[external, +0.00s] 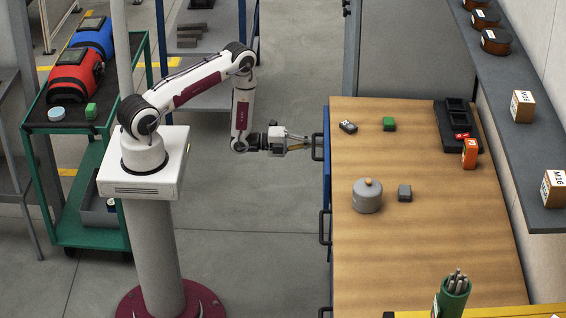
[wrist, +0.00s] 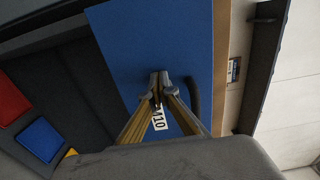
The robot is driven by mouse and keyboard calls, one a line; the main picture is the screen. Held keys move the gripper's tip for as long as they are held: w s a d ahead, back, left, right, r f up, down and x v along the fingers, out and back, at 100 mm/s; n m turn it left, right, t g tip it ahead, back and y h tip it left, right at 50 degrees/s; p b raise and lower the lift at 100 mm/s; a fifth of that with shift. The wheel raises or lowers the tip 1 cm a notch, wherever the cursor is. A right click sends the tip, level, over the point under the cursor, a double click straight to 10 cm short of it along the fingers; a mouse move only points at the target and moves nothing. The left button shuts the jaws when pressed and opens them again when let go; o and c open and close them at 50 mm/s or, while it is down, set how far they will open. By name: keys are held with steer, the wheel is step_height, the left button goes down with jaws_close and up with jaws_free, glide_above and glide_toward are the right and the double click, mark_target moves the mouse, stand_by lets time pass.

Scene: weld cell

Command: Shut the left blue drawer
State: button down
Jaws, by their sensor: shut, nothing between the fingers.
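The left blue drawer (external: 326,172) is at the far end of the bench's left side in the external view. Its front seems to stand slightly out from the bench edge, by a small gap. Its dark handle (external: 317,147) sticks out toward my arm. My gripper (external: 307,144) is shut and empty, its tips at or very near this handle; contact cannot be told. In the wrist view the blue drawer front (wrist: 140,45) faces me, with a dark handle (wrist: 192,100) just right of my shut fingertips (wrist: 163,80). A white M10 label (wrist: 159,118) is partly hidden behind the fingers.
Another drawer handle (external: 324,228) sits nearer the camera. The floor (external: 255,240) between my base and bench is clear.

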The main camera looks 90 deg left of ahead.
steer(key=shift+w, duration=1.5)
steer(key=s, duration=1.4)
steer(key=shift+s, duration=0.25)
